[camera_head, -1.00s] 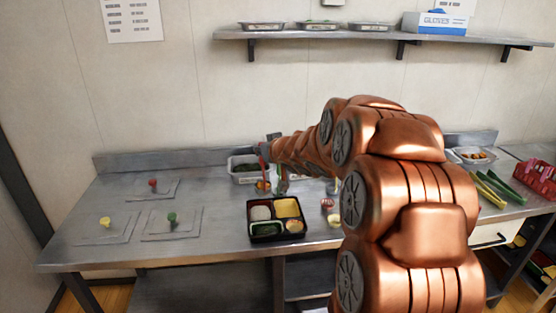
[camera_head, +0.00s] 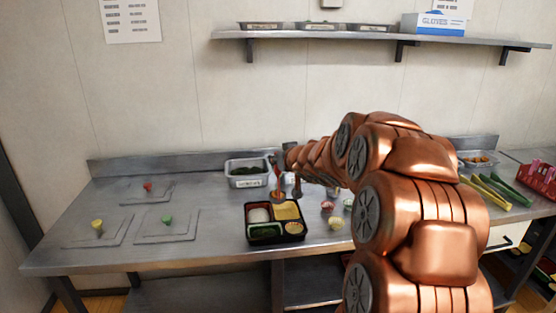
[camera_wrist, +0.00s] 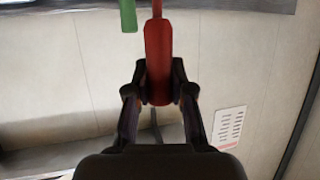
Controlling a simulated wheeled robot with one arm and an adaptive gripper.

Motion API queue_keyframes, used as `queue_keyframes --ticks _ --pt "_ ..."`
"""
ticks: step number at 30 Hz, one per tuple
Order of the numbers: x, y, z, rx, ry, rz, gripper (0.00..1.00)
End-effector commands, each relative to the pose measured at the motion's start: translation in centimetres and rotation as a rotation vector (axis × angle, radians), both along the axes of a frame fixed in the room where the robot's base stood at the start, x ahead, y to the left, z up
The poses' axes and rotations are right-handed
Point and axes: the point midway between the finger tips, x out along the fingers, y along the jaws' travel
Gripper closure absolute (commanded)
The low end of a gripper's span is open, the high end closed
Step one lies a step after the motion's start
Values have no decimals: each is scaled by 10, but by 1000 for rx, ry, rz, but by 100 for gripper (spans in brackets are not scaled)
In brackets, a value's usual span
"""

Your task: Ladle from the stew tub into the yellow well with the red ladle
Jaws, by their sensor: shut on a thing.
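My gripper (camera_head: 281,164) is shut on the red ladle's handle; in the wrist view the red handle (camera_wrist: 158,50) stands between the two fingers. In the head view the red ladle (camera_head: 278,180) hangs down, its bowl at the back edge of the bento tray (camera_head: 262,241), close to the yellow well (camera_head: 287,210). What the bowl holds is too small to tell. A labelled tub (camera_head: 248,182) with dark green contents stands behind the tray; I cannot read whether it is the stew tub.
A green handle (camera_wrist: 128,14) shows beside the red one in the wrist view. Small cups (camera_head: 335,222) stand right of the tray. Flat lids with red, green and yellow knobs (camera_head: 167,219) lie at left. A shelf (camera_head: 350,35) runs above.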

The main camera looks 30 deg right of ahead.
Motion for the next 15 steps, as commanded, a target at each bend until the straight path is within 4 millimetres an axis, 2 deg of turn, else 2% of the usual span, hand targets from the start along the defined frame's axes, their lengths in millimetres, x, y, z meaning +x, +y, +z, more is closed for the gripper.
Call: queue_keyframes --ticks 1,15 --pt "-3 -7 1 27 -9 -6 100" --pt "-15 -36 -7 254 -106 -5 100"
